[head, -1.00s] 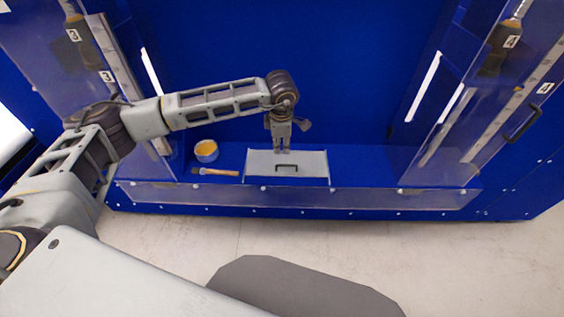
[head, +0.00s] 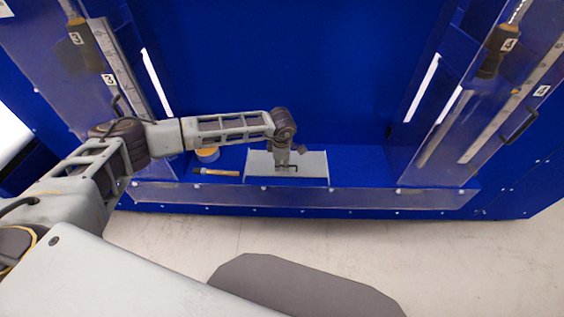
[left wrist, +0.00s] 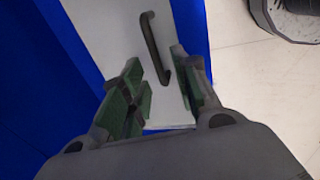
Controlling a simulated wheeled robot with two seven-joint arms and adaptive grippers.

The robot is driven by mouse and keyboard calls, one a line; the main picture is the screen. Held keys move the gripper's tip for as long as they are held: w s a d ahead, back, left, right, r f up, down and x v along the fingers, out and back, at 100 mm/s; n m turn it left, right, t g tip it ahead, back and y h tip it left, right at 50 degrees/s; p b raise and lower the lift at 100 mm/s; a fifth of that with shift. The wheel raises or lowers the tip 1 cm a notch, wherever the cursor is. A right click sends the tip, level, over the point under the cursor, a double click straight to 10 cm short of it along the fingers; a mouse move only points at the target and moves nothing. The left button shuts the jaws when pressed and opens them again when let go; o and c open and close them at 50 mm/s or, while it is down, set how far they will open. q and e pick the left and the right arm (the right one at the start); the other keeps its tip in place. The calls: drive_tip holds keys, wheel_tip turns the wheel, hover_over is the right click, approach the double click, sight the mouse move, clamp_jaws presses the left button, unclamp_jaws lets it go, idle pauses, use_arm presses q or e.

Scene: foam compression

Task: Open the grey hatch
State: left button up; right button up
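The grey hatch (head: 312,164) is a flat light panel lying closed on the blue floor of the machine, with a dark bar handle (head: 290,170). My left gripper (head: 284,170) points down over the hatch, close to the handle. In the left wrist view, the hatch (left wrist: 112,38) fills the middle, and its dark handle (left wrist: 155,50) lies beyond the gripper. The green-padded fingers of my left gripper (left wrist: 160,100) are apart, with nothing between them; the handle's near end reaches close to the fingertips. My right gripper is not in view.
A tub with yellow contents (head: 207,154) and a brush with a wooden handle (head: 218,172) lie left of the hatch. A low clear front wall (head: 300,196) runs along the machine's edge. Clear panels stand at both sides. The blue floor right of the hatch is free.

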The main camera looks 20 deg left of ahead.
use_arm(q)
drive_tip(key=shift+f, duration=0.3)
clamp_jaws()
idle(0.3)
